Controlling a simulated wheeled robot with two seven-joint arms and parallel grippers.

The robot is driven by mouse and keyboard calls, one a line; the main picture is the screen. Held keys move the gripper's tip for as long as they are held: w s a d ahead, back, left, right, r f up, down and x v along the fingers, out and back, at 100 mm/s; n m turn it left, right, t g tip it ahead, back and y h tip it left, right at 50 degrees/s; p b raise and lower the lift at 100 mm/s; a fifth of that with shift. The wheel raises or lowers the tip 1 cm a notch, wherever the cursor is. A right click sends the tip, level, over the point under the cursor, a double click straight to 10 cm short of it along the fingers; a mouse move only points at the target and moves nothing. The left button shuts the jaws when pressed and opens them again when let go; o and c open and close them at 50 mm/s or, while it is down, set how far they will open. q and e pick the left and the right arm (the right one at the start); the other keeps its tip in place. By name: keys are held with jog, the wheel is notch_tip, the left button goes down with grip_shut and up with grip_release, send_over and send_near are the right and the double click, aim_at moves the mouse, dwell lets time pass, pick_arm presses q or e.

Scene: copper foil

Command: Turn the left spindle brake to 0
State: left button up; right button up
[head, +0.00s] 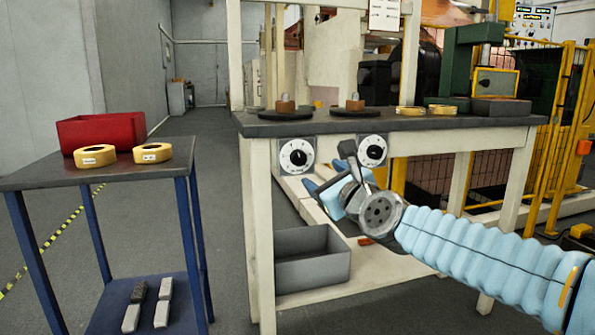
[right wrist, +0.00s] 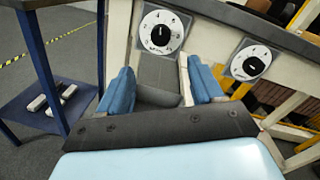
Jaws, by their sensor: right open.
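The left spindle brake (head: 297,156) is a white round dial with a black centre knob on the front edge of the workbench. It also shows at the top of the right wrist view (right wrist: 161,32). Its setting is too small to read. A matching right dial (head: 372,150) sits beside it and shows in the wrist view (right wrist: 250,63). My right gripper (head: 323,188) is open and empty, in front of the bench, below and right of the left dial. In the wrist view its blue fingers (right wrist: 162,84) are apart, below the left dial and touching nothing visible. My left gripper is out of view.
Two spindles (head: 285,105) (head: 354,103) and yellow rolls stand on the workbench top (head: 420,123). A grey bin (head: 312,262) sits on its lower shelf. At left, a blue-legged cart (head: 40,178) carries a red bin (head: 100,131) and two yellow rolls. Open floor lies between cart and bench.

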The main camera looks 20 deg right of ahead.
aim_at(300, 159)
jog(key=w+p, duration=0.1)
jog(key=w, duration=0.2)
jog(key=w+p, duration=0.1)
jog(key=w, duration=0.3)
jog(key=w+a+p, duration=0.1)
jog(key=w+p, duration=0.1)
jog(key=w, duration=0.2)
jog(key=shift+w, duration=0.7)
jog(key=shift+c, duration=0.2)
jog(key=c, duration=1)
jog(key=shift+a, duration=0.1)
